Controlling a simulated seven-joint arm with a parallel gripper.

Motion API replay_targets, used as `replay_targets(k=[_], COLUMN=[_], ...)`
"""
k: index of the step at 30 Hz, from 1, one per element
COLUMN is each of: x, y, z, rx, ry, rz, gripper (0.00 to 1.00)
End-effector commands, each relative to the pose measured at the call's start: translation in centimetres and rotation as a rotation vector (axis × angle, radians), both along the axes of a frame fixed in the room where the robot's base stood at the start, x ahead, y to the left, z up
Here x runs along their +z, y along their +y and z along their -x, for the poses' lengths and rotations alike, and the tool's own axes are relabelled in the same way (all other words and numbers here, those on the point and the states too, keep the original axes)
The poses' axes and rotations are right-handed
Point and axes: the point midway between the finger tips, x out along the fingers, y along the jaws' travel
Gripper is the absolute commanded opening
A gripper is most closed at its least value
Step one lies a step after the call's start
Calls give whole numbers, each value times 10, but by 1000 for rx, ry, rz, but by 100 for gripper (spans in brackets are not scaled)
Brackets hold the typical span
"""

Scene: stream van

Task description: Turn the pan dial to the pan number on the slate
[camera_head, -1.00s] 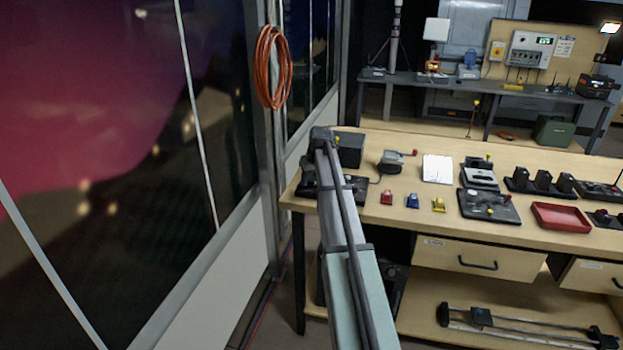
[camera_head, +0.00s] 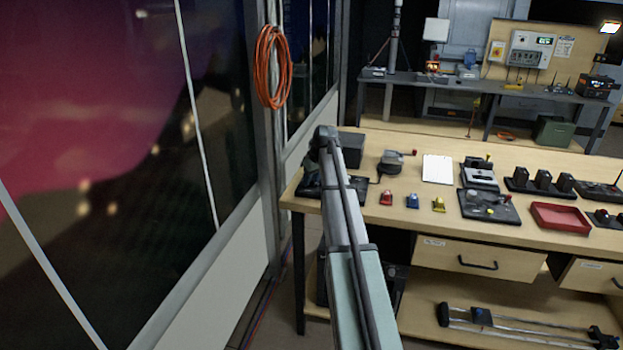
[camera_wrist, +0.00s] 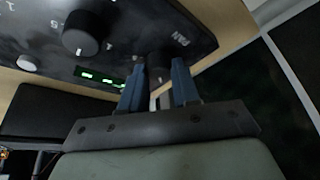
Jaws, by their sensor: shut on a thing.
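In the wrist view my gripper (camera_wrist: 160,82) has its two blue fingers on either side of a dark knob (camera_wrist: 159,73), shut on it. The letters PAN are printed beside this knob on the black panel (camera_wrist: 130,30), so it is the pan dial. Its pointer and numbers are mostly hidden by the fingers. In the head view my arm covers my gripper and most of the panel at the table's left end. A white sheet (camera_head: 437,168), possibly the slate, lies on the wooden table; no writing on it is readable.
A second black knob (camera_wrist: 85,33) with marks around it, a white button (camera_wrist: 27,63) and a small green display (camera_wrist: 100,78) are on the panel. Small red, blue and yellow pieces (camera_head: 412,201) and a red tray (camera_head: 560,218) are on the table. Glass stands close on the left.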

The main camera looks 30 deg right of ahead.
Motion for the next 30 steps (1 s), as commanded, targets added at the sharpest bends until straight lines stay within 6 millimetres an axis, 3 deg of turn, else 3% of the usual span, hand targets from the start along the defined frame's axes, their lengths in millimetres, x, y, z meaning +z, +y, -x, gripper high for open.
replay_targets(k=[15, 30], x=[0, 0], y=[-3, -2], z=[-1, 0], rx=[300, 347], ry=[1, 1], rz=[0, 0], gripper=[0, 0])
